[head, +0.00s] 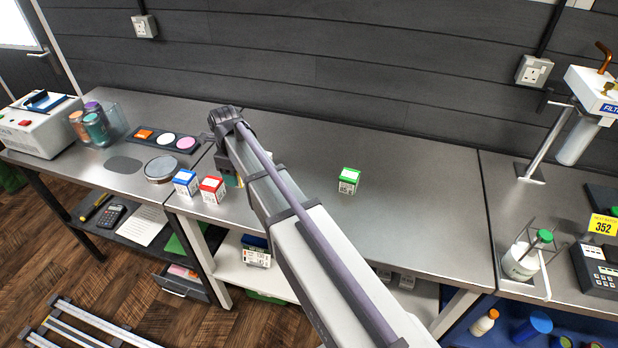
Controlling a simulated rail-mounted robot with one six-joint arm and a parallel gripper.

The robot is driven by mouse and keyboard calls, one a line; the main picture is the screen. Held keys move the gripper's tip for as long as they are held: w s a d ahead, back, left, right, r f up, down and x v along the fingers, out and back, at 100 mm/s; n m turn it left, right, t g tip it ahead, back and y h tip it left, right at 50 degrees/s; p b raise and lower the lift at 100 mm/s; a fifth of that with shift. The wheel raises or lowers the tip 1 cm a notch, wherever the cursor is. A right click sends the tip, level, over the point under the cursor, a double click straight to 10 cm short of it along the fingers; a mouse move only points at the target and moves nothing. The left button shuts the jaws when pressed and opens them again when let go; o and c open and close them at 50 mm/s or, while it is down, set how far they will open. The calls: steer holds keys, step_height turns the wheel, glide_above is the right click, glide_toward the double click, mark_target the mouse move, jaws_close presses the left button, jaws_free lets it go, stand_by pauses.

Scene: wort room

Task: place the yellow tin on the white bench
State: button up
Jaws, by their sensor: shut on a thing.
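My arm crosses the picture from the lower right up to a dark wrist above the middle bench. My gripper is mostly hidden behind the arm's own link, so its fingertips do not show. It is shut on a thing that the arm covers. A small yellow and teal sliver (231,180) shows at the arm's left edge; I cannot tell if it is the yellow tin or whether it is held or standing. No yellow tin shows clearly. The middle bench (410,190) has a grey metal top and a white frame, and seems to be the white bench.
A blue-topped box (186,183) and a red-topped box (212,190) stand left of the arm. A green-topped box (348,181) stands right of it. A clear tub (113,122) of tins stands on the left bench. The middle bench's right part is clear.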

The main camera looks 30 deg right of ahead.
mark_target(243, 204)
step_height(243, 204, down, 10)
steer(key=b, duration=1)
steer(key=shift+f+b, duration=0.25)
steer(key=shift+b, duration=0.05)
steer(key=shift+r+p, duration=0.3)
steer(key=shift+f, duration=0.25)
steer(key=o, duration=1)
steer(key=shift+r, duration=0.1)
